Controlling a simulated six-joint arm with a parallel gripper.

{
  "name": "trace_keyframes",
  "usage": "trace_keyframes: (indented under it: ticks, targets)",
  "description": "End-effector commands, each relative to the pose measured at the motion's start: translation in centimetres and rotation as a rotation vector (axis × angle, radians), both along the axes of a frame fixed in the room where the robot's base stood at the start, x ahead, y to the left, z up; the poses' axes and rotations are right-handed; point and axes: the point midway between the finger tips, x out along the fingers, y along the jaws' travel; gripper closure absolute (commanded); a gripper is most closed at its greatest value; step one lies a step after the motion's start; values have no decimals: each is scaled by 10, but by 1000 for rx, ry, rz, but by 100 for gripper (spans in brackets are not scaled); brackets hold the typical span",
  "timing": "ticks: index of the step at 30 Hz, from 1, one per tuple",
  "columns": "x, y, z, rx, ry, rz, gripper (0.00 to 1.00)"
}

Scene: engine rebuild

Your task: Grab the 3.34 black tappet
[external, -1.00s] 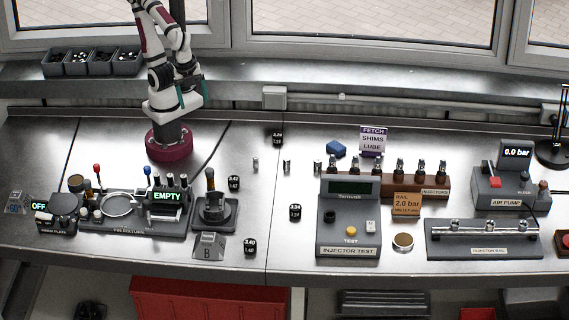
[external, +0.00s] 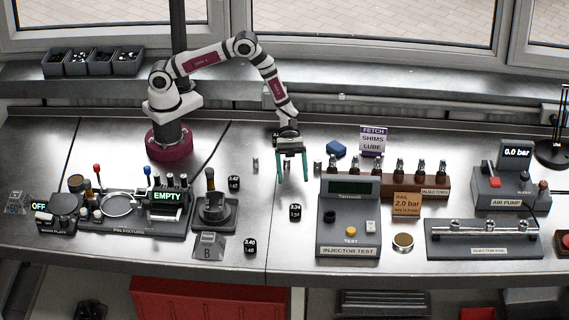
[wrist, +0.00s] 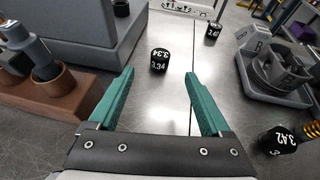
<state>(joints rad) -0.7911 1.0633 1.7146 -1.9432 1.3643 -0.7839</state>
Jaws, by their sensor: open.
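The black tappet marked 3.34 (external: 295,212) stands on the bench left of the injector test box. It also shows in the wrist view (wrist: 159,61), beyond my fingertips and between their lines, with its number readable on top and side. My gripper (external: 292,180) is open and empty, with teal fingers pointing down, above and behind the tappet in the external view. In the wrist view my gripper (wrist: 160,75) has its fingers spread wide, apart from the tappet.
Other black tappets stand nearby, marked 3.42 (wrist: 277,140) and 3.40 (external: 250,246). The injector test box (external: 348,225) is to the right. A grey fixture (external: 214,212) stands to the left. The bench around the 3.34 tappet is clear.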

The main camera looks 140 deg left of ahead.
Motion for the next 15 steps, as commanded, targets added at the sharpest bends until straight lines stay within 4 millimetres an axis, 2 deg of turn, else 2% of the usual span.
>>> trace_keyframes:
  ticks: [3,15]
  targets:
    - [21,-17,-12,0,1,-4,18]
    - [69,-53,-39,3,-1,-7,18]
